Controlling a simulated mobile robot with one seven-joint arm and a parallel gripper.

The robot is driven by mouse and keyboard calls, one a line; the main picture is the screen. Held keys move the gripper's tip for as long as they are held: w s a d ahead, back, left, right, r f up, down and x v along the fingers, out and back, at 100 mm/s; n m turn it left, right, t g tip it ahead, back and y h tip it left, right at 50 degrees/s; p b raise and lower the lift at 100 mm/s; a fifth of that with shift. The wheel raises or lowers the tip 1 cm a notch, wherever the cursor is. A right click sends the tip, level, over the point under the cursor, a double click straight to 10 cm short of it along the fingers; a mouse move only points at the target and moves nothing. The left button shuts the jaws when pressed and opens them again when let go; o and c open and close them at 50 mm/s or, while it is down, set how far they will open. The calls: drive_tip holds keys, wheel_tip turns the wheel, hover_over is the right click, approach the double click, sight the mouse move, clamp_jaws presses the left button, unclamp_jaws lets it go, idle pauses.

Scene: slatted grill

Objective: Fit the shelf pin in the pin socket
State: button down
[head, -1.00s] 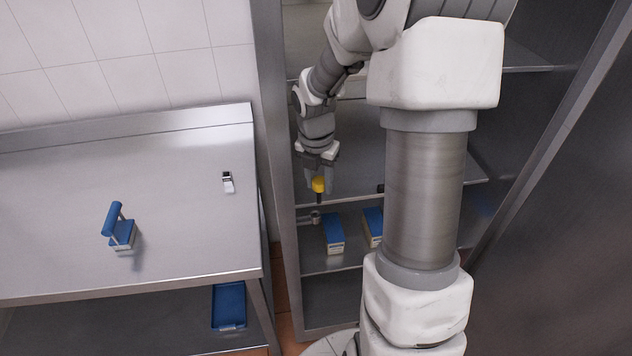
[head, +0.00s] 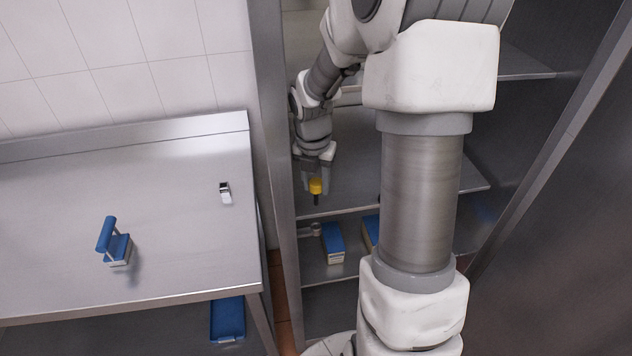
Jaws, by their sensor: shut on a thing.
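The shelf pin (head: 316,186) has a yellow head and a dark shank that points down. My gripper (head: 315,182) is shut on its yellow head, fingers pointing down. The pin is in front of the steel cabinet's middle shelf, near the left upright, with its dark tip just above the shelf's front edge in the picture. A small grey metal cylinder (head: 316,229) shows below the pin, by the left upright; it may be the pin socket, but it is too small to tell. I see no clear gap or contact between pin and shelf.
A blue-topped box (head: 333,243) stands on the lower shelf (head: 318,272), with another partly hidden by my arm. The cabinet's left upright (head: 277,150) is close to my gripper. A steel table (head: 60,230) at left holds a blue-handled tool (head: 114,242) and a small clip (head: 225,192).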

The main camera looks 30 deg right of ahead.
sight(316, 204)
drive_tip(key=shift+f+b, duration=1.6)
drive_tip(key=shift+f, duration=1.95)
drive_tip(key=shift+p, duration=0.8)
drive_tip(key=shift+f+b, duration=0.9)
drive_tip(key=shift+f, duration=0.75)
drive_tip(key=shift+c, duration=2)
unclamp_jaws()
drive_tip(key=shift+r, duration=0.1)
